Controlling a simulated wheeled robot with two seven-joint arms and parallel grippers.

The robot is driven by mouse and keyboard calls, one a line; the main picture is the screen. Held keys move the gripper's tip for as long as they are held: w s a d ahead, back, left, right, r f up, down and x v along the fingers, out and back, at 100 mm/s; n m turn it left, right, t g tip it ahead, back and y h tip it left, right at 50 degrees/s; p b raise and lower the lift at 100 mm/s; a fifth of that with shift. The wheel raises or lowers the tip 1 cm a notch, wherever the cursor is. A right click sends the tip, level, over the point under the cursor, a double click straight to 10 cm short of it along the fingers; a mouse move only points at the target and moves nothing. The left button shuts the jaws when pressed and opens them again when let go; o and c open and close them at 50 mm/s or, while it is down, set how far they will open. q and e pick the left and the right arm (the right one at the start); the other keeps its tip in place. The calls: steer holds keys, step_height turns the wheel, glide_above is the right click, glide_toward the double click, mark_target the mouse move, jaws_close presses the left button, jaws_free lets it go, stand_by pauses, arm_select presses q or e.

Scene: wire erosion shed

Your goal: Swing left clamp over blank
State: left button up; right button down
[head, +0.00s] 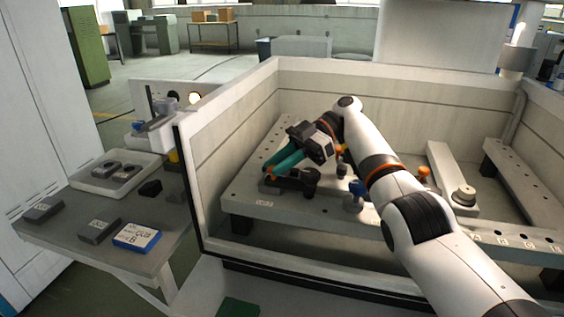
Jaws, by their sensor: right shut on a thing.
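My right gripper (282,166), with teal fingers, reaches into the machine tank from the right and points down-left. It is shut at the left end of the fixture plate (262,203). An orange part shows at its fingertips, and I take it for the left clamp's handle; the fingers hide most of it. A dark low piece (290,185) with a round black top lies just under the fingers. I cannot tell whether it is the clamp's body or the blank. My left gripper is not in view.
The tank wall (222,127) rises at the left. Outside it, a side table (65,232) holds grey blocks, a light tray (98,184) and a blue-edged box (137,237).

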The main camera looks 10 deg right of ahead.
steer(key=shift+f, duration=0.15)
steer(key=c, duration=1.3)
jaws_free()
steer(key=shift+s, duration=0.1)
steer(key=shift+r, duration=0.5)
step_height(320, 180, up, 9)
steer(key=shift+r+p, duration=0.1)
steer(key=shift+p, duration=0.75)
